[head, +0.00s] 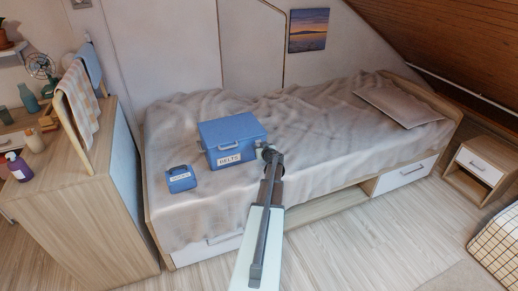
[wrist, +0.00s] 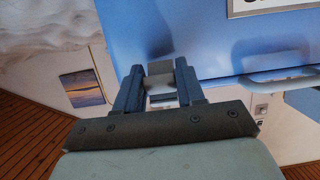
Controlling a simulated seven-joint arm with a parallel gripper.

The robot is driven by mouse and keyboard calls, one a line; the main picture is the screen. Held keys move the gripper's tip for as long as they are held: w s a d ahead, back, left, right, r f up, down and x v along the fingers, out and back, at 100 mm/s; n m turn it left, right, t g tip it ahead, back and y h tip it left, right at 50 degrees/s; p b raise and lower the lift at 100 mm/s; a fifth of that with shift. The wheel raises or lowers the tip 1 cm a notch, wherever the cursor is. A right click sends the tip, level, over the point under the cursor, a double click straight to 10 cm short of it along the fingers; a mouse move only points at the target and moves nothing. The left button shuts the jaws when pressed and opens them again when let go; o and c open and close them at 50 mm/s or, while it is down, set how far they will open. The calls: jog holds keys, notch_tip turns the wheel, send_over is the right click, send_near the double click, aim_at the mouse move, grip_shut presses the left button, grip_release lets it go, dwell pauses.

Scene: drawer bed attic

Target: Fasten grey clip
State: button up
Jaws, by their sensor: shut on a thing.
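My gripper (head: 266,152) is at the box's right end. In the wrist view my gripper (wrist: 160,85) is shut on the grey clip (wrist: 160,68), a small grey piece between the two dark fingers, right by the box's edge. My fingers hide part of the clip, so I cannot tell whether it is fastened.
A smaller blue labelled box (head: 180,179) lies on the bed to the left of the large one. A wooden cabinet (head: 85,200) stands at left.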

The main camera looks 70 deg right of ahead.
jog(key=shift+w+d+r+g+y, duration=0.1)
jog(key=shift+r+g+y, duration=0.2)
jog(key=shift+g+y, duration=0.3)
jog(key=shift+w+d+r+g+y, duration=0.1)
jog(key=shift+r+g+y, duration=0.2)
jog(key=shift+g+y, duration=0.25)
jog(key=shift+w+r+g+y, duration=0.1)
jog(key=shift+g+y, duration=0.25)
jog(key=shift+g, duration=0.1)
jog(key=o, duration=1)
jog(key=shift+c, duration=0.2)
jog(key=v, duration=1.3)
jog(key=shift+s+a+r, duration=0.2)
jog(key=shift+s, duration=0.1)
jog(key=shift+s, duration=0.1)
